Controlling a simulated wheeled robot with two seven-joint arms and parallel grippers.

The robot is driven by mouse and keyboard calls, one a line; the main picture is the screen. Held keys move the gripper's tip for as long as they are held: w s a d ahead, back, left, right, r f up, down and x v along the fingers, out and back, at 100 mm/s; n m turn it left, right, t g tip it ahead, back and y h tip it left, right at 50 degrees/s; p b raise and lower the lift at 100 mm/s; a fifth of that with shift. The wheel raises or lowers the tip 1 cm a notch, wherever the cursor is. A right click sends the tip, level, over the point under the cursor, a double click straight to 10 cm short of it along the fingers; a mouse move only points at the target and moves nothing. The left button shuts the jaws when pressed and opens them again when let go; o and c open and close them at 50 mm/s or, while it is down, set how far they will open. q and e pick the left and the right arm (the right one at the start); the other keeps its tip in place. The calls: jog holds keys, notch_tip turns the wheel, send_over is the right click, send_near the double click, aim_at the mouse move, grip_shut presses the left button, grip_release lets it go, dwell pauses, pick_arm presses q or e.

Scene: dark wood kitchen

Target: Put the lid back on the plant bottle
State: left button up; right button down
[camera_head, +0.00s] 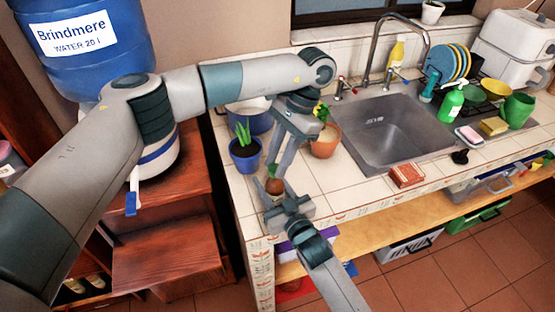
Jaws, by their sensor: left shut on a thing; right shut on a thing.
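The plant bottle (274,187), small and brown, is near the counter's front left corner and is partly hidden by my grippers. My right gripper (276,199) comes from below and is shut on the bottle. My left gripper (272,172) reaches down from above with its fingers closed just over the bottle's top. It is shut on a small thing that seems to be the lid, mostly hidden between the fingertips. I cannot tell whether the lid touches the bottle.
A blue pot with a spiky plant (246,154) and a terracotta pot (325,142) stand close behind the grippers. The tiled counter (350,188) between is clear.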

pick_arm(q)
jog(key=o, duration=1)
jog(key=shift+r, duration=2.25)
jog(key=shift+n, duration=0.3)
jog(key=shift+c, duration=0.4)
